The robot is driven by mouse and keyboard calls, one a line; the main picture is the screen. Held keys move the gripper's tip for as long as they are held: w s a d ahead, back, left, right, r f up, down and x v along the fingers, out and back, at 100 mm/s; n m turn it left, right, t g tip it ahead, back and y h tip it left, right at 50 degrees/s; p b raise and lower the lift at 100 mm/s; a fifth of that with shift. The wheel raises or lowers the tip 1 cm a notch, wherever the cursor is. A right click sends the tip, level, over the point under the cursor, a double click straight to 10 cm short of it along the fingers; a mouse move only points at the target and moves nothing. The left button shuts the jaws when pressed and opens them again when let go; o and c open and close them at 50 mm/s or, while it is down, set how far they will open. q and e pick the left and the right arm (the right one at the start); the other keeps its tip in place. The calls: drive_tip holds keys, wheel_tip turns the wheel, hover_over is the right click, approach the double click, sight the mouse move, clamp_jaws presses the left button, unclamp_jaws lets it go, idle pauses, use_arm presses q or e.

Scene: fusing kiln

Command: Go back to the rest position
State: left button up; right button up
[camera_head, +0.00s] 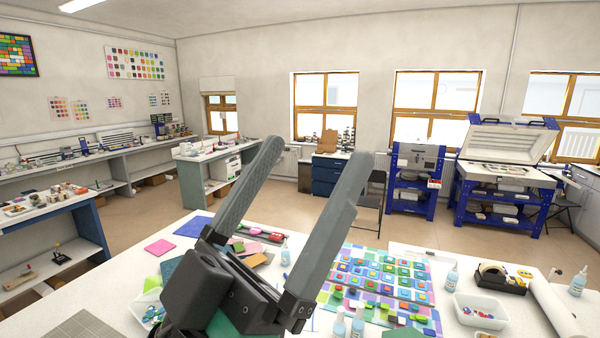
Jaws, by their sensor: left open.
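My left gripper (312,160) is raised over the near white table (110,290), large in the middle of the head view. Its two grey fingers point up and are spread apart, with nothing between them. The gripper hides part of the table top behind it. My right gripper is not in the head view.
A patterned sheet with coloured glass squares (380,280) lies right of my left gripper. Several glue bottles (452,277), a tape dispenser (502,278), a white tray (480,312) and a paper roll (552,308) stand further right. An open kiln (508,165) stands at the back right.

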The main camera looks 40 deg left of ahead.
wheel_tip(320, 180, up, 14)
drive_tip(key=p, duration=1.4)
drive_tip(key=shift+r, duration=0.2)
